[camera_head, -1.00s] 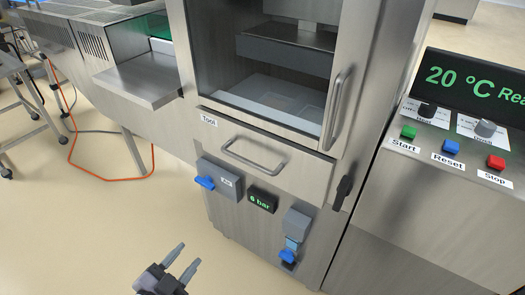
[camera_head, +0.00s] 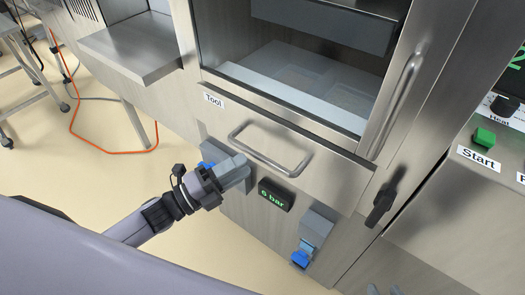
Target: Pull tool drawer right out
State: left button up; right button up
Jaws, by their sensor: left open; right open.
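The tool drawer (camera_head: 325,160) is a flat steel front with a "Tool" label (camera_head: 213,100) at its upper left. It sits flush in the machine below the glazed chamber. Its bar handle (camera_head: 270,163) is in full view, with nothing on it. My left gripper (camera_head: 222,182) is open, below and left of the handle, in front of the grey valve box. It is apart from the handle; its fingers are hard to make out. My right gripper (camera_head: 383,291) is open; only its fingertips show at the bottom edge, right of centre.
A blue valve lever (camera_head: 206,165) is partly hidden behind my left gripper. A "6 bar" display (camera_head: 276,194) and a blue-knobbed regulator (camera_head: 301,258) sit below the drawer. A black latch lever (camera_head: 382,205) stands at its right. A steel shelf (camera_head: 130,47) juts out at upper left.

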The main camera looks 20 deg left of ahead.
aim_at(260, 157)
pick_arm(q)
jog(key=shift+x, duration=2.95)
grip_shut()
